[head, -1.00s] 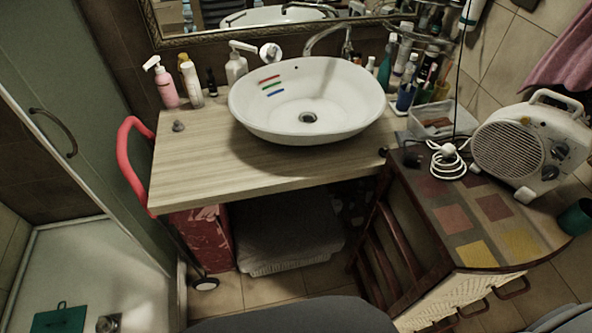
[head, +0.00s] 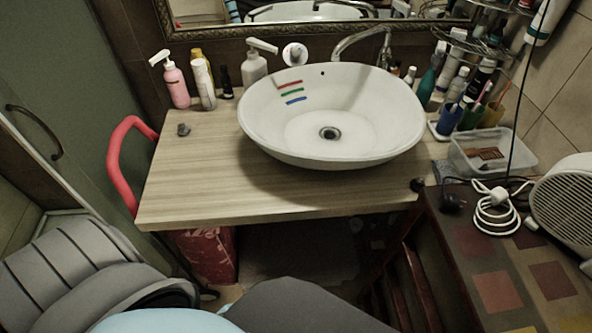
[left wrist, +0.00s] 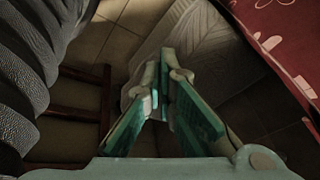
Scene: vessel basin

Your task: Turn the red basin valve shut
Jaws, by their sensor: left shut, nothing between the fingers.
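The white oval basin (head: 345,140) sits on the wooden counter (head: 190,190). Red, green and blue stripes mark its inner left wall, and a metal faucet (head: 362,38) stands behind it. A round white fitting (head: 295,54) is at the wall behind the basin. I cannot make out a red valve for certain in either view. My left gripper (left wrist: 168,68) shows in the left wrist view, its green-padded fingers shut and empty, above the floor under the counter. It is not visible in the head view. My right gripper is in neither view.
A red curved handle (head: 115,165) stands at the counter's left edge. Bottles (head: 203,83) line the back of the counter. A patterned cabinet (head: 505,260) with a coiled white cable (head: 497,212) stands at the right. A red patterned box (head: 208,252) is below the counter.

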